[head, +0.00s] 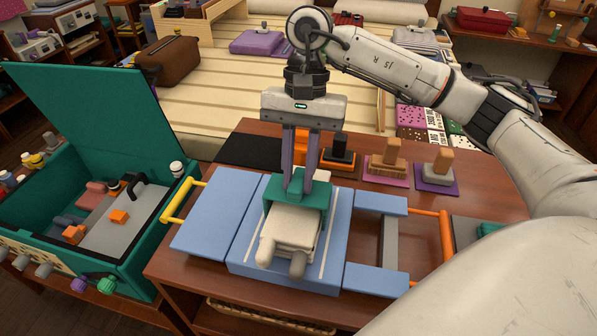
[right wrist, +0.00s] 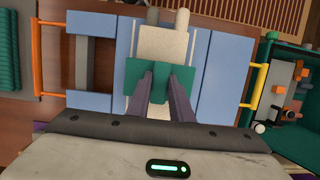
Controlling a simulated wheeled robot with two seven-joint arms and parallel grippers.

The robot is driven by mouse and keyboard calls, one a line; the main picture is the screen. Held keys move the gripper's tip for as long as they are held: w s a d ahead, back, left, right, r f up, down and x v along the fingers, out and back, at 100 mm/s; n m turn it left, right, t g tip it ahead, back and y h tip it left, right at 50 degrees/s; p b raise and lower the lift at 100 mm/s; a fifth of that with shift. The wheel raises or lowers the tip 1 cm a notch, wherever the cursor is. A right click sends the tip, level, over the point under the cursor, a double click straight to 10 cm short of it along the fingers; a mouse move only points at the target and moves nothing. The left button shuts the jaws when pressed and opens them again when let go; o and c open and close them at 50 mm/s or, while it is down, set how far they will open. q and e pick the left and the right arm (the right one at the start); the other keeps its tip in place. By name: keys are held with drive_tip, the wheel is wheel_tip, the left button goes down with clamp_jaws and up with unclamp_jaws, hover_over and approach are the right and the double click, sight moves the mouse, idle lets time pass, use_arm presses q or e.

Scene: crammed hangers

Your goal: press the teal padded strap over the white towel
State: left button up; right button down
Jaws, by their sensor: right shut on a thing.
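The teal padded strap (head: 313,203) lies across the far part of the white towel (head: 290,228), its ends hanging down over the towel's sides. The towel is folded in a stack on the blue padded board (head: 246,257). My right gripper (head: 303,192) points straight down with its fingertips at the middle of the strap. In the right wrist view the fingers meet the teal strap (right wrist: 133,88), and the towel (right wrist: 163,45) shows beyond it. The fingers hide part of the strap, so the exact contact is hard to see. My left gripper is not in view.
An open teal case (head: 120,275) stands at the left, its lid raised. Blue side panels with a yellow handle (head: 177,203) and an orange handle (head: 446,243) flank the board. Several stamp-like blocks, one brown (head: 388,160), stand behind it on the brown table.

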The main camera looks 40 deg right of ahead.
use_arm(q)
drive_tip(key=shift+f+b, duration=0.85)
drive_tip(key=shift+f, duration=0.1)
use_arm(e)
drive_tip(key=shift+f, duration=1.1)
drive_tip(key=c, duration=1.5)
unclamp_jaws()
use_arm(q)
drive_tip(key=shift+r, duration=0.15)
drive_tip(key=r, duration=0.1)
drive_tip(key=p, duration=0.1)
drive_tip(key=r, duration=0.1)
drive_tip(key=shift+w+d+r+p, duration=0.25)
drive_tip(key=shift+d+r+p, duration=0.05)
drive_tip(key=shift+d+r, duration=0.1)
use_arm(e)
drive_tip(key=v, duration=1)
drive_tip(key=shift+r, duration=0.2)
